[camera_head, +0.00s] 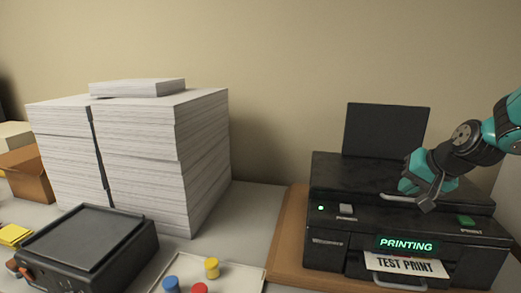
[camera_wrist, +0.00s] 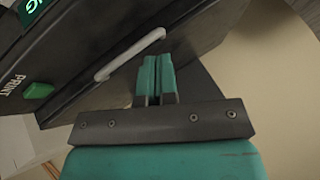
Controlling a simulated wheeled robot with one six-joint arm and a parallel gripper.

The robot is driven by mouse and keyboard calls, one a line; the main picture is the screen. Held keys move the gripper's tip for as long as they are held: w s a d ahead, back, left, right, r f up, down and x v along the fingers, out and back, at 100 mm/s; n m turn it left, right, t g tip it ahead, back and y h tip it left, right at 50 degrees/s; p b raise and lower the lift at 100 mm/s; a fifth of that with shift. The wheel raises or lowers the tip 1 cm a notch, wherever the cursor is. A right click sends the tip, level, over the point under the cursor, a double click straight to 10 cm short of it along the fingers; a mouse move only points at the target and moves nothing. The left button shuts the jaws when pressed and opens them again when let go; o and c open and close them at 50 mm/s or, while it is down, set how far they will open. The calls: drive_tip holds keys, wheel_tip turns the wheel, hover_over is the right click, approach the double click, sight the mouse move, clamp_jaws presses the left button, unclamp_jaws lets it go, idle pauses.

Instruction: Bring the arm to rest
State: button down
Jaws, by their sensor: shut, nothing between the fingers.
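My gripper (camera_head: 428,203) is at the right in the head view, over the front top of a black printer (camera_head: 335,226). In the wrist view, my gripper's two teal fingers (camera_wrist: 156,80) are together with nothing between them. They point toward a light grey handle (camera_wrist: 130,54) on the printer. I cannot tell whether the fingertips touch the printer. My arm reaches in from the right edge of the head view, bent and angled down to the left.
The printer's display (camera_head: 406,244) reads PRINTING, and a sheet (camera_head: 406,265) marked TEST PRINT sticks out below. A green button (camera_head: 466,221) sits at its right. Tall paper stacks (camera_head: 150,150), a black device (camera_head: 85,245) and a tray (camera_head: 240,277) with coloured pieces stand left.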

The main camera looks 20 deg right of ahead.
drive_tip(key=s+a+n+g+y+b, duration=0.1)
drive_tip(key=a+n, duration=0.1)
drive_tip(key=a, duration=0.5)
drive_tip(key=s+a+n+g+y, duration=0.1)
drive_tip(key=a+n+y, duration=0.15)
drive_tip(key=a, duration=0.55)
drive_tip(key=s+a+f+n+g+b, duration=0.2)
drive_tip(key=s+a+n+g, duration=0.3)
drive_tip(key=s+a+n, duration=0.5)
drive_tip(key=s+a, duration=0.7)
drive_tip(key=shift+s+a+g, duration=0.2)
drive_tip(key=shift+a+g, duration=0.15)
drive_tip(key=shift+g, duration=0.05)
drive_tip(key=shift+n, duration=0.25)
idle(0.9)
